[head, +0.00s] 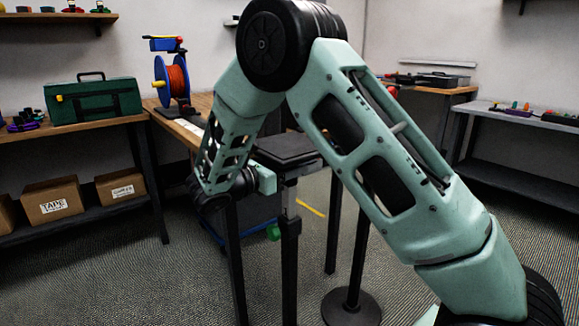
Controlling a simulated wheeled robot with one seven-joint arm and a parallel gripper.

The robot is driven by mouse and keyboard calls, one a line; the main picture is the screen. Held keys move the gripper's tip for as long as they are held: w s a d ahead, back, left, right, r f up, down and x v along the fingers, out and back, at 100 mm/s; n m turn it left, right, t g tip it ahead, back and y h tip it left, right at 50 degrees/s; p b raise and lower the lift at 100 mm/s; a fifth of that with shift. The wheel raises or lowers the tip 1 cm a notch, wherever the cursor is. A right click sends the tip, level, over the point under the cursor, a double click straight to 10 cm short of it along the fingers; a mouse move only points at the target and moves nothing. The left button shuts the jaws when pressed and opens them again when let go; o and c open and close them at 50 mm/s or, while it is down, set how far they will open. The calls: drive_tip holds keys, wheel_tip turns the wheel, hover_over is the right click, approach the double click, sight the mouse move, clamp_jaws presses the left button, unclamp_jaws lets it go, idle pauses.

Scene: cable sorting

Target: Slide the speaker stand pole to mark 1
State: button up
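The speaker stand pole (289,196) stands upright near the middle of the head view. It is a thin silvery section rising from a wider black tube (289,270), with a flat black plate (287,149) at its top. No mark or number on the pole is readable. A green knob (273,232) shows just left of the tube. My gripper (266,180) is at the end of my arm, just left of the pole and below the plate. Only a pale green part of it shows. Its fingers are not clear, and I cannot tell whether it touches the pole.
A round black base (351,308) with a dark post stands right of the pole. A left bench holds a green toolbox (92,99), with cardboard boxes (52,199) below. A red-orange cable reel (176,78) stands behind. A right bench (520,125) holds small items.

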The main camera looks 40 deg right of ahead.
drive_tip(key=a+p, duration=0.3)
drive_tip(key=a, duration=1.4)
drive_tip(key=shift+s, duration=0.3)
